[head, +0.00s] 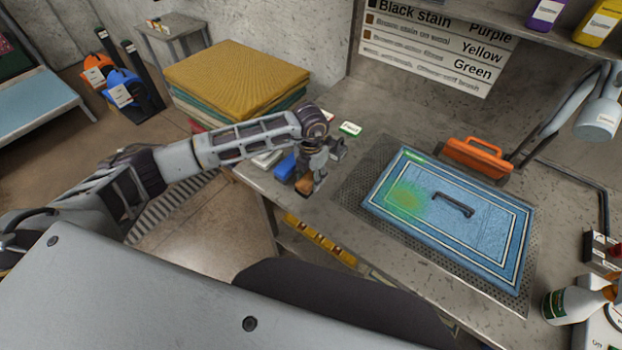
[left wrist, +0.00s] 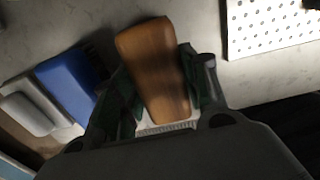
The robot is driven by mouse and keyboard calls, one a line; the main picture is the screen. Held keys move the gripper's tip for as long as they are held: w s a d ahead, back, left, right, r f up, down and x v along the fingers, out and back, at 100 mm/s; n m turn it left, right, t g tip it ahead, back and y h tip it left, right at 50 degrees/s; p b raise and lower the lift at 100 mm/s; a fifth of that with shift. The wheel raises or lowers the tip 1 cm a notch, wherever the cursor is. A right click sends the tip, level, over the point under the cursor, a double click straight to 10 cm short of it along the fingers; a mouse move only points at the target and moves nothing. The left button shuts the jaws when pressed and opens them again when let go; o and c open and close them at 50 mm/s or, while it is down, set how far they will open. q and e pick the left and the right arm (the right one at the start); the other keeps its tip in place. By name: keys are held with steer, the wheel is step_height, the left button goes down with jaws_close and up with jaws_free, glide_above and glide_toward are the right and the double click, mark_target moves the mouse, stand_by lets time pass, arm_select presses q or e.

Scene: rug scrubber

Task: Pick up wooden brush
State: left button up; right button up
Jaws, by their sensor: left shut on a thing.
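The wooden brush (left wrist: 155,70) has a brown wooden back and shows between my left gripper's fingers in the left wrist view. A strip of pale bristles shows at its lower end. My left gripper (left wrist: 160,95) is shut on the brush, one finger on each side. In the head view the left gripper (head: 312,180) is over the table's left front edge, with a small part of the brush (head: 304,186) showing below it. I cannot tell whether the brush touches the table. My right gripper is not in view.
A blue brush (head: 285,168) and a grey-white brush (head: 267,158) lie left of the gripper. A blue rug (head: 480,238) with a green-yellow stain and a black handle-like tool lies on a perforated mat (head: 352,187).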

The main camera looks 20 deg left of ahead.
mark_target(311, 176)
arm_select(q)
steer(key=shift+r, duration=0.1)
steer(key=shift+r+b, duration=0.8)
steer(key=shift+r, duration=4.1)
steer(key=o, duration=0.6)
steer(key=shift+c, duration=0.2)
steer(key=c, duration=0.4)
